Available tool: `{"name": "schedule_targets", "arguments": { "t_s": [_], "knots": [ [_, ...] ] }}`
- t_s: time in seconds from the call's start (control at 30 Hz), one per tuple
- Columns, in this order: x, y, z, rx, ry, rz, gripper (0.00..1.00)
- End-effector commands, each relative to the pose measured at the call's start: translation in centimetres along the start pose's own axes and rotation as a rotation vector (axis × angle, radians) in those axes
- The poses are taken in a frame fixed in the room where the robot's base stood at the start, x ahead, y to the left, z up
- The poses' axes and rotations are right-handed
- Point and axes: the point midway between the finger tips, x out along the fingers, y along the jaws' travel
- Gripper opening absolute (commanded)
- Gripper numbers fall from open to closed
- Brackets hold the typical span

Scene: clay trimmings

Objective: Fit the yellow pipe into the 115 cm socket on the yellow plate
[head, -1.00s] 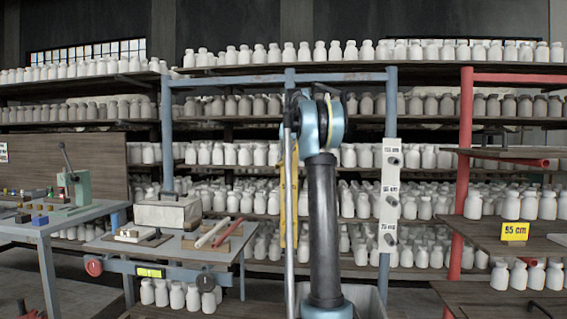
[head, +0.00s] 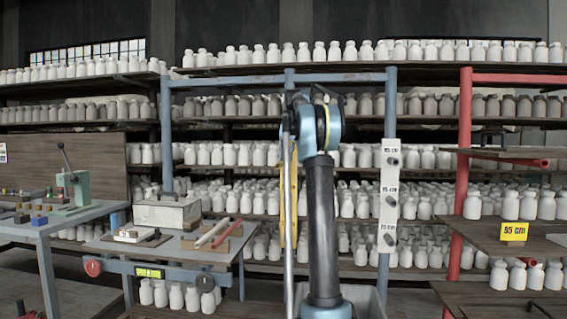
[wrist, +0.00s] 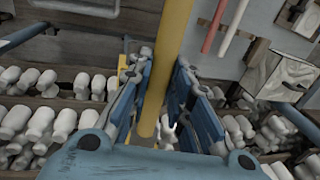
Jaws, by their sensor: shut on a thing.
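The yellow pipe (wrist: 168,60) runs down between the two blue fingers of my gripper (wrist: 157,115) in the wrist view. The fingers are shut on it, and its lower end shows free between them. In the head view my arm hides the gripper and most of what is behind it. A tall narrow yellow strip (head: 282,205) shows beside my arm there; I cannot tell whether it is the plate or the pipe. A yellow edge (wrist: 122,70) also shows left of the gripper in the wrist view. No 115 cm socket is clearly visible on a yellow plate.
A white plate (head: 390,170) with several grey sockets hangs on the blue frame's right post. Shelves of white bottles fill the back. A bench (head: 170,243) with a red and a pale pipe stands left. A yellow 95 cm sign (head: 514,231) stands right.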

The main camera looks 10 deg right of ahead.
Motion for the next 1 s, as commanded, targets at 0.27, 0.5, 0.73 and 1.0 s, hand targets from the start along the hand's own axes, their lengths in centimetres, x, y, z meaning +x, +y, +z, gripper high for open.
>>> {"name": "schedule_targets", "arguments": {
  "t_s": [0.27, 0.5, 0.73, 1.0],
  "knots": [
    [0.0, 0.01, -0.6, 0.0, 0.0, 0.0, 0.0],
    [-0.01, 0.01, -0.94, 0.0, 0.0, 0.0, 0.26],
    [0.01, 0.01, -0.94, 0.0, 0.0, 0.0, 0.42],
    [-0.32, 0.01, -0.97, 0.0, 0.0, 0.0, 0.42]
  ]
}}
